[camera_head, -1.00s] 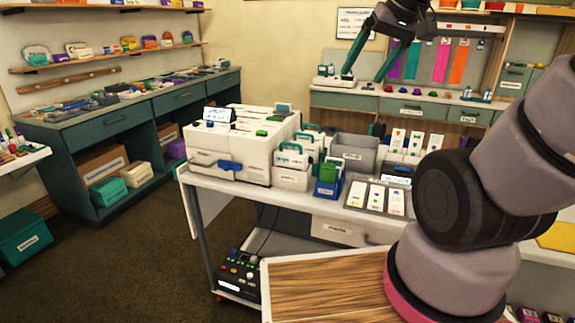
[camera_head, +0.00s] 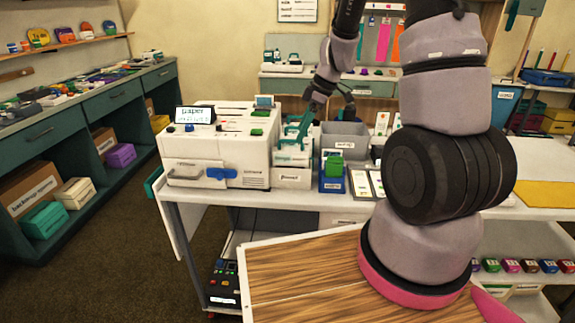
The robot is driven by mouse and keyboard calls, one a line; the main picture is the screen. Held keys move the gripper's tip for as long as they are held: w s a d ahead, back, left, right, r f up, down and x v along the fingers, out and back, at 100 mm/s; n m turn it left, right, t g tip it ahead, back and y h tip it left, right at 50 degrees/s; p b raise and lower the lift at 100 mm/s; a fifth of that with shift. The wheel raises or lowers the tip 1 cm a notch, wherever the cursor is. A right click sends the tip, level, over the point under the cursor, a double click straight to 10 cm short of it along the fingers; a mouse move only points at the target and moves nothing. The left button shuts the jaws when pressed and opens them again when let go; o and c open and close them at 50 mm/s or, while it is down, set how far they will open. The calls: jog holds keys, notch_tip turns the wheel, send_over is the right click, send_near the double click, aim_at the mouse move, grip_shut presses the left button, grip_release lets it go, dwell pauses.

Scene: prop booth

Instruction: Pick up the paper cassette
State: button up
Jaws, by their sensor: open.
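White boxes with teal handles (camera_head: 291,157) stand on the white table just right of the white printer. They look like cassettes, but their labels are too small to tell which one is the paper cassette. My gripper (camera_head: 322,122) hangs over this group, pointing down, with its jaws apart. One teal finger overlaps the handles in the picture, and I cannot tell whether it touches them. My own arm hides part of the table to the right. Nothing shows held in the jaws.
The printer (camera_head: 216,146) with a small display stands left of the boxes. A blue bin (camera_head: 332,182) with a green item stands close in front, and a grey bin (camera_head: 345,142) stands to the right. The white table (camera_head: 270,200) is crowded there. Dark green cabinets (camera_head: 60,150) line the left.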

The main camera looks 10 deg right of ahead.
aim_at(291, 150)
jog(key=x, duration=0.9)
jog(key=shift+w, duration=0.15)
grip_shut()
dwell(1.2)
